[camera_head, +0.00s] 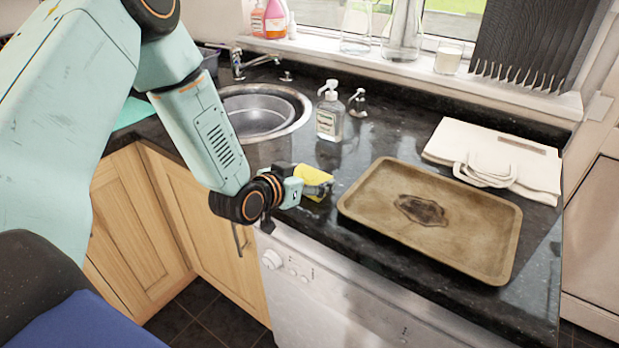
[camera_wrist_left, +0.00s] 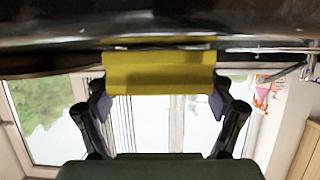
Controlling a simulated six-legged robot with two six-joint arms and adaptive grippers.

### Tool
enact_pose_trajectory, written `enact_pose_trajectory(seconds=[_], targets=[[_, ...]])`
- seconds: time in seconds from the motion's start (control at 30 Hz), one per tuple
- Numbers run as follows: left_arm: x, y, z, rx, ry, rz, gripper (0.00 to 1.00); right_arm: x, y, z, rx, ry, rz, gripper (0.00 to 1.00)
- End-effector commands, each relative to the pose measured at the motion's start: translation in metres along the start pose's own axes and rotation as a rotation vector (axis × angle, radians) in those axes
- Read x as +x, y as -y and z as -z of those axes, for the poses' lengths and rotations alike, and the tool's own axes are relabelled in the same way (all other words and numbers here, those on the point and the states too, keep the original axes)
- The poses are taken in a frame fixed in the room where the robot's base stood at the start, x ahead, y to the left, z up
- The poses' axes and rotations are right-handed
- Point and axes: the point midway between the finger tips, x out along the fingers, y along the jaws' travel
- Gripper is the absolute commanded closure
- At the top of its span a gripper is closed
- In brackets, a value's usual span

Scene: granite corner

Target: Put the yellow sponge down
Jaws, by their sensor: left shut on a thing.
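The yellow sponge (camera_head: 316,178) is at the front edge of the black granite counter (camera_head: 370,133), left of the baking tray. My left gripper (camera_head: 303,184) is shut on the sponge, reaching in from the left just above the counter front. In the left wrist view the sponge (camera_wrist_left: 160,72) sits between the two fingers (camera_wrist_left: 158,100), right beside the dark counter surface, which shows at the top. I cannot tell whether the sponge touches the granite. My right gripper is not in view.
A brown baking tray (camera_head: 375,228) lies right of the sponge. A soap bottle (camera_head: 329,118) and a small dispenser (camera_head: 357,102) stand behind it. The round steel sink (camera_head: 262,113) is at the back left. A folded white cloth bag (camera_head: 530,168) lies at the right.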

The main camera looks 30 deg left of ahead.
Motion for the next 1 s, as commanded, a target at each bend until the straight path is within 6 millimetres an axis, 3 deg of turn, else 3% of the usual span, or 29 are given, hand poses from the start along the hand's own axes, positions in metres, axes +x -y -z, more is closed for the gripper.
enact_pose_trajectory(seconds=[0.17, 0.2, 0.4, 0.83, 1.0], targets=[[0.002, 0.0, -0.004, 0.0, 0.001, 0.0, 0.39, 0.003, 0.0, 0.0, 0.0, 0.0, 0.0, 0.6], [0.001, 0.0, -0.004, -0.001, 0.001, 0.0, 0.16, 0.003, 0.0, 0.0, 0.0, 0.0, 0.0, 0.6], [0.001, 0.0, -0.004, -0.001, 0.001, 0.0, 0.0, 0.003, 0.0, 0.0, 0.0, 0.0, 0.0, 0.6], [-0.001, 0.0, 0.002, -0.001, 0.0, 0.0, 0.0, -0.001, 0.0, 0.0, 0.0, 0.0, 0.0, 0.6], [-0.025, 0.001, 0.001, -0.007, 0.001, 0.002, 0.0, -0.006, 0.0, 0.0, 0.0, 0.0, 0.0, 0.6]])
